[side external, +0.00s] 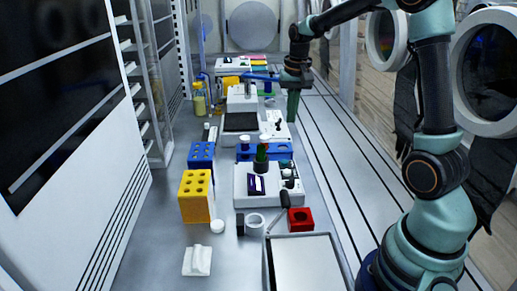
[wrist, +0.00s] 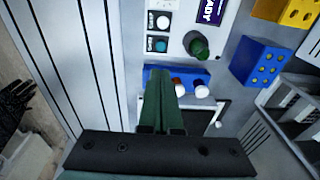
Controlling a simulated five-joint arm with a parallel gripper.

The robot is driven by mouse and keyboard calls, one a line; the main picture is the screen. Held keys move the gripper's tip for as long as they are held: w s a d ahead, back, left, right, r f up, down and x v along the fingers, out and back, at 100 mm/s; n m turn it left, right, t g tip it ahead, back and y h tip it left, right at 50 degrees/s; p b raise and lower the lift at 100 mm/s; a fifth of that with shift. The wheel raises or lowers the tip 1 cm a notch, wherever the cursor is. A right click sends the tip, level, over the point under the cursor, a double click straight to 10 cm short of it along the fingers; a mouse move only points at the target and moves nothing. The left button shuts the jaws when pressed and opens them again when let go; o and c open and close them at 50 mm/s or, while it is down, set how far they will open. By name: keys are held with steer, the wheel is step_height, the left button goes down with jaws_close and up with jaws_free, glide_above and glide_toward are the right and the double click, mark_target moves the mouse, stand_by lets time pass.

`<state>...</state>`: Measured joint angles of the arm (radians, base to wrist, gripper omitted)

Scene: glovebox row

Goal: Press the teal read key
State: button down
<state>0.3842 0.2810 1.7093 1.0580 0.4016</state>
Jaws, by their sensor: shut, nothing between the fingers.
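The teal read key (wrist: 160,44) sits on the white instrument (wrist: 195,35), below a white key (wrist: 163,21) in the wrist view. The instrument has a purple display reading "ADY" in part (wrist: 211,10) and a dark green round-topped part (wrist: 199,47). In the side view the instrument (side external: 262,202) stands mid-bench; its keys are small there. My gripper (side external: 291,119) points down, behind the instrument and right of another white device. In the wrist view its green fingers (wrist: 162,72) are together and empty, appearing just below the teal key, over the blue rack.
A blue rack (wrist: 152,76) with white caps lies between my fingers and the instrument in the wrist view. A yellow rack (side external: 195,200), another blue rack (side external: 201,152), a red block (side external: 300,219) and a tray (side external: 270,276) stand nearby. The grooved strip at right is clear.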

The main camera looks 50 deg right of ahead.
mark_target(285, 162)
steer(key=f, duration=0.4)
steer(key=w+f, duration=0.1)
steer(key=f, duration=0.9)
steer(key=shift+w+d, duration=0.15)
steer(key=shift+d, duration=0.05)
steer(key=shift+f, duration=0.95)
step_height(285, 162, up, 15)
steer(key=s, duration=0.1)
steer(key=shift+s+a, duration=0.15)
steer(key=shift+a, duration=0.05)
